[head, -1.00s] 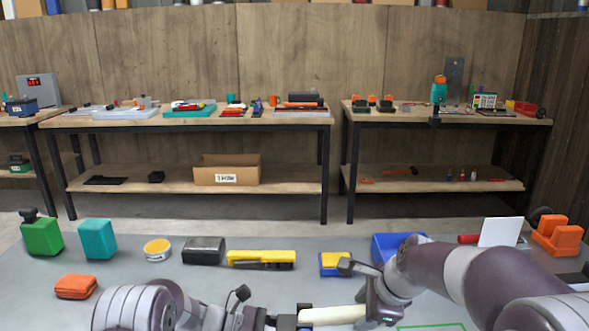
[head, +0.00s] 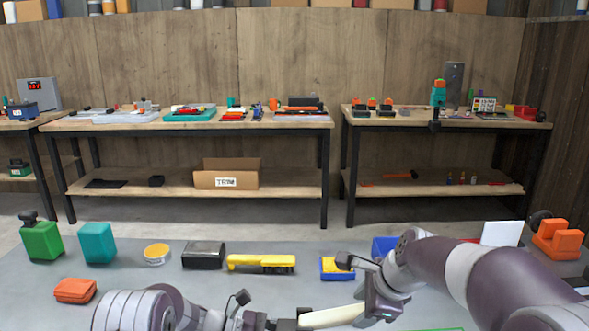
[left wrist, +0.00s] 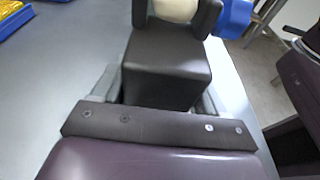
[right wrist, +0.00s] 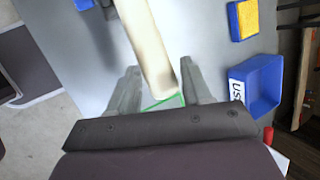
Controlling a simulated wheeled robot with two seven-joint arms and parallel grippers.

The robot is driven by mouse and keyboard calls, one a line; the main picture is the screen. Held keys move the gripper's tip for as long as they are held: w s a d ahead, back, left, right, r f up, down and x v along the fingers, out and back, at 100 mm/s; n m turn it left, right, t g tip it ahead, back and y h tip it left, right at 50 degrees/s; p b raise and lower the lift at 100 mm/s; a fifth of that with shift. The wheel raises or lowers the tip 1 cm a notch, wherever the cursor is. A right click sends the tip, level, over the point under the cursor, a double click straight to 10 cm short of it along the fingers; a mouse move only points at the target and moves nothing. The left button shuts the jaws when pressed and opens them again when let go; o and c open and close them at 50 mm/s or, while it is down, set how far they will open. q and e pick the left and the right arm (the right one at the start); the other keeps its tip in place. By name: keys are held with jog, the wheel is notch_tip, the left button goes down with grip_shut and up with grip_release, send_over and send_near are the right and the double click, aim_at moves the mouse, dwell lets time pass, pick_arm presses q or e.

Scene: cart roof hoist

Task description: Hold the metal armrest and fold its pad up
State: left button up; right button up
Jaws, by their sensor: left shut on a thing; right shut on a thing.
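The armrest's cream pad (head: 332,316) shows at the bottom of the head view, its right end a little higher than its left. My left gripper (head: 285,323) is at the pad's left end, shut on the dark armrest body (left wrist: 165,65); in the left wrist view the pad's cream end (left wrist: 175,9) shows beyond it. My right gripper (head: 368,308) is shut on the pad's right end. In the right wrist view the pad (right wrist: 147,45) runs down between the fingers (right wrist: 158,88). The armrest's lower part is out of the head view.
On the grey table, a yellow brush (head: 262,263), a black box (head: 203,254) and a blue tray with a yellow item (head: 337,272) lie behind the arms. A blue bin (right wrist: 264,84) is close to my right gripper. A green outline (right wrist: 165,101) marks the table.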

aim_at(351, 313)
jog(key=shift+a+r, duration=0.25)
jog(key=shift+r, duration=0.55)
jog(key=shift+a+r, duration=0.1)
jog(key=shift+r, duration=0.05)
jog(key=shift+w+a+r, duration=0.1)
jog(key=shift+a+r, duration=0.2)
jog(key=shift+r, duration=0.35)
jog(key=shift+c, duration=0.2)
jog(key=shift+r, duration=0.1)
jog(key=shift+a+r, duration=0.5)
jog(key=shift+r, duration=0.15)
jog(key=shift+c, duration=0.2)
jog(key=shift+r, duration=0.1)
